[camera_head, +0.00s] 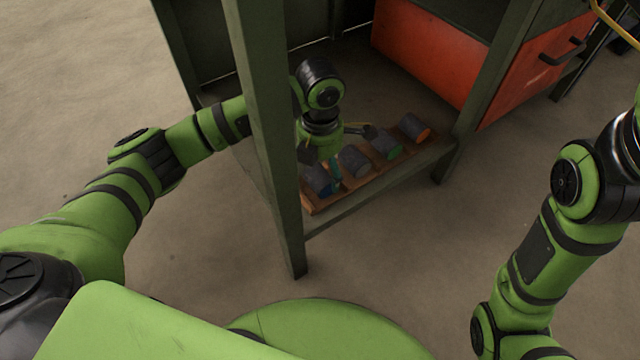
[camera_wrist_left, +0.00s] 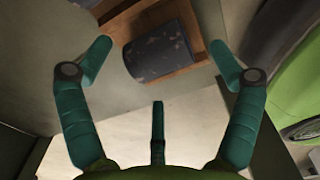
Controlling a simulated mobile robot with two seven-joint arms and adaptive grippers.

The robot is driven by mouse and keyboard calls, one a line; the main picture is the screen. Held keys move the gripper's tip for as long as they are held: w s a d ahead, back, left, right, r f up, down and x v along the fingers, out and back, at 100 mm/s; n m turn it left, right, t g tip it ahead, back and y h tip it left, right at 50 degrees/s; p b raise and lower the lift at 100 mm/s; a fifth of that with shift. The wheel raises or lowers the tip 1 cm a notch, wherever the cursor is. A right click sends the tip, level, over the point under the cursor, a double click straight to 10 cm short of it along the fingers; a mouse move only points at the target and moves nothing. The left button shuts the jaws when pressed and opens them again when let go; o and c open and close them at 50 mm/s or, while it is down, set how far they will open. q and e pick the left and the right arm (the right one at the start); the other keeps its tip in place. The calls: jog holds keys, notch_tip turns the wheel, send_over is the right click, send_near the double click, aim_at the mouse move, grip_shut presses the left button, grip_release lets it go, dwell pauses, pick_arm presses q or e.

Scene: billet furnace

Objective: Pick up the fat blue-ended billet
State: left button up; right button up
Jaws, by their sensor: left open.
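The blue-ended billet (camera_head: 318,179), a thick dark cylinder, lies leftmost in a wooden rack (camera_head: 437,145) on the low shelf in the head view. My left gripper (camera_head: 335,160) is over the rack's left part, its fingers spread and partly hiding the billets. In the left wrist view my left gripper (camera_wrist_left: 160,55) is open and empty, with one dark speckled billet (camera_wrist_left: 157,52) beyond and between its fingertips. That billet's end colour does not show there, so I cannot tell which one it is. My right gripper is out of view.
Right of the blue-ended billet lie a dark billet (camera_head: 354,161), a green-ended billet (camera_head: 386,144) and an orange-ended billet (camera_head: 413,128). A dark green frame post (camera_head: 262,120) stands close to my left arm. A red drawer unit (camera_head: 440,55) stands behind right.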

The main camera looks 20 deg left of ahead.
pick_arm(q)
notch_tip(320, 180, down, 3)
jog(key=shift+r+b, duration=0.1)
jog(key=shift+b, duration=0.55)
grip_shut()
jog(key=shift+w+r, duration=0.1)
jog(key=shift+r, duration=0.1)
